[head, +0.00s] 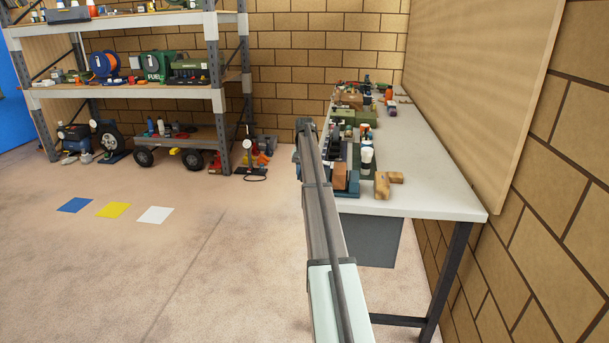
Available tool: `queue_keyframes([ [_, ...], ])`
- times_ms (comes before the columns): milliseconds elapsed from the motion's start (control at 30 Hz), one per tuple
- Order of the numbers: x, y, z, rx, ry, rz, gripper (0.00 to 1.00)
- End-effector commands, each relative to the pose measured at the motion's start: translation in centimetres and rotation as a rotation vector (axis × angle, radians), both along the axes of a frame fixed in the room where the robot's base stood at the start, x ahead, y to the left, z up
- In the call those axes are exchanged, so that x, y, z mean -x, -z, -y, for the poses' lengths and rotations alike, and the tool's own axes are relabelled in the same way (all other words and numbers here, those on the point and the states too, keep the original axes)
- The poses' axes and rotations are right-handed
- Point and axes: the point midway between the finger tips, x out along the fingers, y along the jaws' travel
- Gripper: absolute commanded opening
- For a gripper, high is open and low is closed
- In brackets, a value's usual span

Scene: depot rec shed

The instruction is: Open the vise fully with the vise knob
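A dark blue block-shaped tool (352,187) sits at the near left edge of the workbench, with a brown block (340,176) beside it. It may be the vise, but it is too small and too crowded to be sure. I cannot make out a vise knob or how far any jaws are apart. My arm reaches forward along the left side of the bench. Its dark far end, where my gripper (305,125) is, shows small beside the bench's left edge. The fingers cannot be made out, and my arm hides part of the bench edge.
The white-topped workbench (430,190) holds several tools along its left side; its right side is clear. A tan piece (387,183) lies at the near end. A loaded shelf rack (130,92) and a cart (180,137) stand left. Open floor (150,270) lies left.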

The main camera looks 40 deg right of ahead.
Motion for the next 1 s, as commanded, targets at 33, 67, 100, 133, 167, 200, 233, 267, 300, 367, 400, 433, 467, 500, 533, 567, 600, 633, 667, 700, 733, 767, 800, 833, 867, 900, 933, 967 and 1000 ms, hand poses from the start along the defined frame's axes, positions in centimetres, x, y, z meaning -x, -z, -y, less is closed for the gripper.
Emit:
queue_keyframes([
  [33, 0.00, -0.01, 0.00, 0.000, 0.000, 0.000, 0.25],
  [67, 0.00, -0.01, 0.00, 0.000, 0.000, 0.000, 0.22],
  [100, 0.00, -0.01, 0.00, 0.000, 0.000, 0.000, 0.18],
  [133, 0.00, -0.01, 0.00, 0.000, 0.000, 0.000, 0.15],
  [167, 0.00, -0.02, 0.00, 0.000, 0.000, 0.000, 0.13],
  [200, 0.00, -0.02, 0.00, 0.000, 0.000, 0.000, 0.09],
  [233, 0.00, -0.02, 0.00, 0.000, 0.000, 0.000, 0.07],
  [267, -0.02, -0.02, 0.01, -0.001, 0.000, -0.001, 0.07],
  [300, -0.07, -0.02, 0.06, -0.004, 0.000, -0.004, 0.07],
  [367, -0.19, -0.01, 0.15, -0.019, 0.001, -0.019, 0.07],
  [400, -0.29, 0.00, 0.22, -0.033, 0.001, -0.032, 0.07],
  [433, -0.31, 0.01, 0.24, -0.045, 0.001, -0.044, 0.07],
  [467, -0.34, 0.01, 0.27, -0.055, 0.001, -0.054, 0.07],
  [500, -0.32, 0.01, 0.26, -0.069, 0.001, -0.068, 0.07],
  [533, -0.31, 0.01, 0.27, -0.076, 0.001, -0.075, 0.07],
  [567, -0.28, 0.01, 0.25, -0.083, 0.001, -0.083, 0.07],
  [600, -0.23, 0.00, 0.23, -0.090, 0.001, -0.090, 0.07],
  [633, -0.20, 0.00, 0.21, -0.093, 0.001, -0.093, 0.07],
  [667, -0.18, 0.00, 0.19, -0.094, 0.001, -0.094, 0.07],
  [700, -0.14, 0.00, 0.17, -0.095, 0.001, -0.095, 0.07],
  [733, -0.11, 0.00, 0.16, -0.095, 0.001, -0.095, 0.07],
  [767, -0.11, 0.01, 0.15, -0.094, 0.001, -0.094, 0.07],
  [800, -0.11, 0.00, 0.15, -0.094, 0.001, -0.094, 0.07],
  [833, -0.11, 0.00, 0.14, -0.094, 0.001, -0.094, 0.07],
  [867, -0.11, 0.00, 0.14, -0.094, 0.001, -0.094, 0.07],
  [900, -0.12, 0.00, 0.15, -0.094, 0.001, -0.094, 0.07],
  [933, -0.12, 0.00, 0.15, -0.094, 0.001, -0.094, 0.41],
  [967, -0.11, 0.00, 0.14, -0.093, 0.001, -0.093, 0.44],
  [1000, -0.11, 0.00, 0.14, -0.093, 0.001, -0.093, 0.47],
])
